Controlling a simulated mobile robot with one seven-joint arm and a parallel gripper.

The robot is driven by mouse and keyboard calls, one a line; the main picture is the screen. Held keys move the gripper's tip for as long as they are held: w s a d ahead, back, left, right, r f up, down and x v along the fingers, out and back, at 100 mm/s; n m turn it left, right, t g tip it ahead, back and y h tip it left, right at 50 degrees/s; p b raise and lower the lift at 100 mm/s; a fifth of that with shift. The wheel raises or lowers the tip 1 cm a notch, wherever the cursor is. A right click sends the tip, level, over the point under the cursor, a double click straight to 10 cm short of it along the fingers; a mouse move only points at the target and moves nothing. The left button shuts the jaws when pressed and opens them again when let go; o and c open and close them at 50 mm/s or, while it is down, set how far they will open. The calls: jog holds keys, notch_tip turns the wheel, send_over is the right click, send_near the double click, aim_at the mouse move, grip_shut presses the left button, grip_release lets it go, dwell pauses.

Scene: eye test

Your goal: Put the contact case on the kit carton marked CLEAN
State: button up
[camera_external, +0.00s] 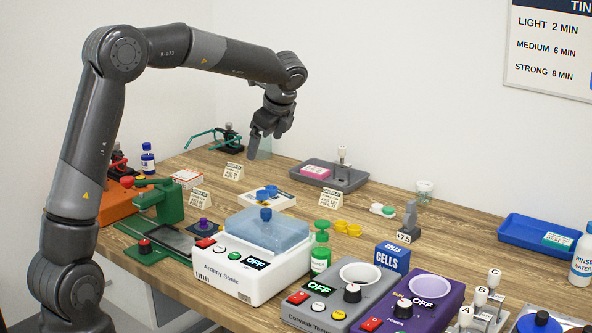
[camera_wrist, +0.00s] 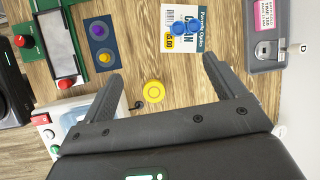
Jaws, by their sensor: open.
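A blue two-lobed contact case (camera_external: 266,191) sits on a white kit carton (camera_external: 276,202). In the wrist view, the blue case (camera_wrist: 187,34) covers part of the big lettering on the carton (camera_wrist: 173,16); a C and an N show. A yellow two-cup case (camera_external: 348,229) and a green-and-white one (camera_external: 382,210) lie on the table to the right. My gripper (camera_external: 267,141) is open and empty above the back of the table. In the wrist view, my fingers (camera_wrist: 163,70) are spread, with a round yellow piece (camera_wrist: 153,91) between them.
A lidded cleaner (camera_external: 230,265) stands in front of the carton. A green press (camera_external: 165,205), a grey tray (camera_external: 352,176), small cards (camera_external: 318,172) and a blue tray (camera_external: 520,232) stand around. Table between carton and grey tray is partly clear.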

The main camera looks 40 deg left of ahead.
jog(key=s+n+t+h, duration=0.2)
jog(key=s+n, duration=0.6)
jog(key=s, duration=0.9)
jog(key=s+r+n+t+h, duration=0.1)
jog(key=s+n+h, duration=0.2)
jog(key=s+n, duration=0.5)
jog(key=s+d, duration=0.1)
jog(key=s, duration=0.8)
jog(key=shift+s+r+n+t, duration=0.15)
jog(key=shift+s+n+t, duration=0.25)
